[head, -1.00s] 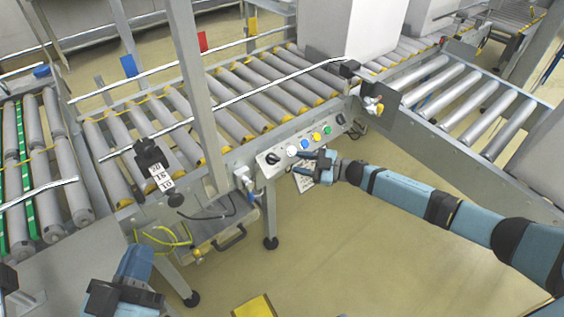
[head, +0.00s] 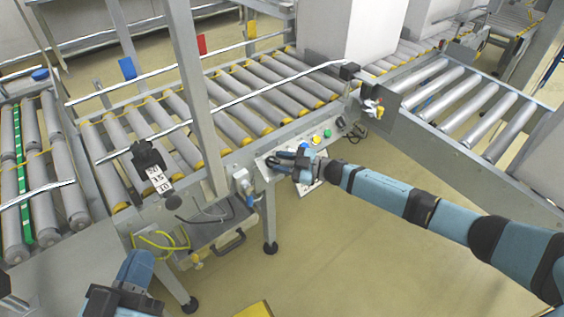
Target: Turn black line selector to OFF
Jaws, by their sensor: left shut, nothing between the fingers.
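The control panel (head: 262,165) is on the side of the roller conveyor, with a blue button (head: 304,142), a yellow button (head: 315,139) and a green button (head: 327,133) showing. My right gripper (head: 277,161) reaches across the panel's left end, where the black line selector is. The fingers and wrist largely hide the selector, so its setting cannot be read. I cannot tell whether the fingers touch it or how far apart they are. My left gripper (head: 137,267) is low at the left, shut and empty, away from the panel.
An upright grey post (head: 195,90) stands left of the panel. A black device with a white label (head: 157,180) is on the conveyor's near edge. Cables and a grey box (head: 215,235) hang below.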

